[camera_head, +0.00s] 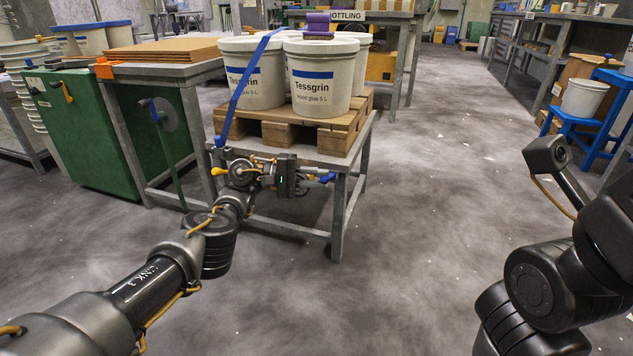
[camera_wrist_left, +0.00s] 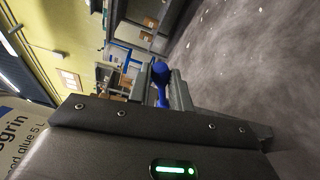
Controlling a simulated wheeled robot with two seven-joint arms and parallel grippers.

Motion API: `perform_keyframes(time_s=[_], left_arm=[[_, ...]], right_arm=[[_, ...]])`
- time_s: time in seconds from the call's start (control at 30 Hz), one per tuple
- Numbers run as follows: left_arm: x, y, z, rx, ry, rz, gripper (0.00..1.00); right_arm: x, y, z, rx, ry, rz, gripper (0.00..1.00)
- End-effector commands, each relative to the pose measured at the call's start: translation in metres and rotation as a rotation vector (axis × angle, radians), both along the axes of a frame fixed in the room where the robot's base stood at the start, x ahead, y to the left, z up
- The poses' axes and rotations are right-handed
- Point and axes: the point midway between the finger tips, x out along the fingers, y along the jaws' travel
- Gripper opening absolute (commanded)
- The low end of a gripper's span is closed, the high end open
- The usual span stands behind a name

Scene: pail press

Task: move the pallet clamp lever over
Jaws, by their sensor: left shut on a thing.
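My left gripper (camera_head: 315,180) is in front of the table edge, just below the wooden pallet (camera_head: 352,127), and is shut on the lever. Its fingers also show in the left wrist view (camera_wrist_left: 171,92). The clamp's body is hidden behind the gripper and wrist. My right arm shows at the right, but its gripper is out of view.
White Tessgrin pails (camera_head: 320,78) stand on the pallet, with a blue strap (camera_head: 240,95) over them. A green cabinet (camera_head: 85,130) and a grey bench (camera_head: 165,72) stand at the left. A blue step stool (camera_head: 610,115) is at the right. The floor between is clear.

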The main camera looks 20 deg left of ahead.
Motion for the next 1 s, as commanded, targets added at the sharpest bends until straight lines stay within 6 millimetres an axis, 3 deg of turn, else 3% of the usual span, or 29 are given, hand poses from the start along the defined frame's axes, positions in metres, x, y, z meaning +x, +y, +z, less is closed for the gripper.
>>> perform_keyframes(time_s=[0.27,0.63,0.9,0.93,1.0], left_arm=[[0.001,-0.001,0.002,-0.001,-0.003,-0.001,0.08],[0.013,-0.002,0.017,-0.001,-0.003,-0.001,0.09],[0.014,-0.001,0.022,-0.002,-0.004,-0.001,0.1],[0.014,-0.001,0.022,-0.002,-0.004,-0.001,0.24],[0.014,-0.001,0.022,-0.002,-0.002,-0.001,0.33]], right_arm=[[0.0,0.0,-0.003,0.0,0.0,0.0,0.36],[0.0,0.0,-0.024,0.0,-0.001,0.001,0.36],[0.0,0.0,-0.023,0.0,-0.001,0.001,0.36],[0.0,0.0,-0.023,0.0,-0.001,0.001,0.36],[0.0,0.0,-0.023,0.0,-0.001,0.001,0.36]])
